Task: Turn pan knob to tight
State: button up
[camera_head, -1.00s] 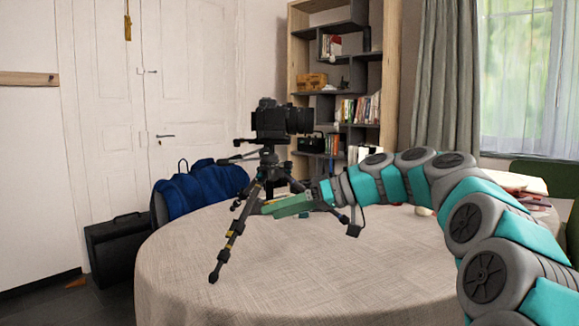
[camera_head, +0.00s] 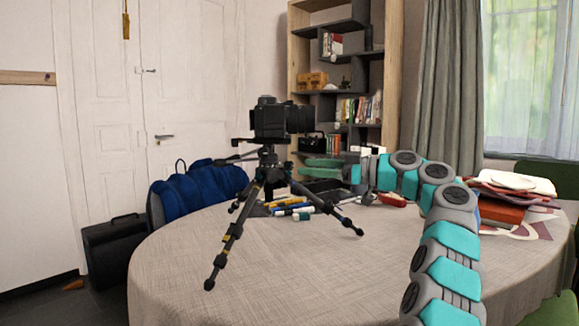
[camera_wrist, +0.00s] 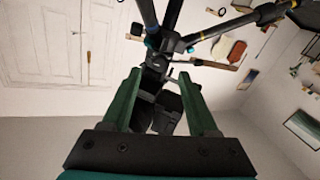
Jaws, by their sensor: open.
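A black camera (camera_head: 283,119) sits on a black tripod (camera_head: 238,215) standing on the round table. The tripod head, just below the camera, has a handle (camera_head: 236,157) sticking out to the left. I cannot clearly make out the pan knob in the head view. My gripper (camera_head: 302,167) is to the right of the tripod head, its green fingers pointing left at it. In the wrist view, which is upside down, my gripper (camera_wrist: 160,75) is open, with the tripod head (camera_wrist: 157,64) beyond and between the fingertips. The camera (camera_wrist: 165,118) shows between the fingers. Nothing is visibly gripped.
The table (camera_head: 330,265) has a pale cloth, clear at the front. Markers (camera_head: 290,207) and a dark tray lie behind the tripod. Papers and a red folder (camera_head: 500,208) lie at the right. A blue bag (camera_head: 195,187) and a bookshelf stand behind.

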aim_at(292, 166)
jog(key=x, duration=0.6)
jog(key=shift+a, duration=0.15)
grip_shut()
dwell(0.4)
